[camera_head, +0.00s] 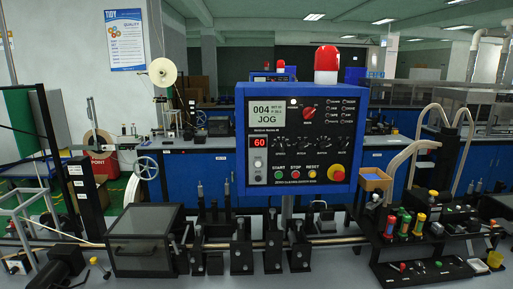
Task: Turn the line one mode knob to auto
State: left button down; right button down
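A blue control box (242,140) with a black face stands upright in the middle of the head view. Its mode knob is the red knob (309,113) at the upper middle of the face. The screen (268,113) to the left of the knob reads 004 and JOG. I cannot read the small marks around the knob. A second, smaller blue panel (262,77) shows farther back, partly hidden behind this box. Neither of my grippers shows in the head view.
Below the screen are a red 60 display (260,142), several black dials, and START, STOP and RESET buttons. A red emergency button (337,173) sits at lower right. A dark clear-lidded box (145,235) and black brackets (241,245) stand on the bench in front.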

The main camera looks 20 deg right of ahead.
aim_at(343, 145)
jog(key=z, duration=1.5)
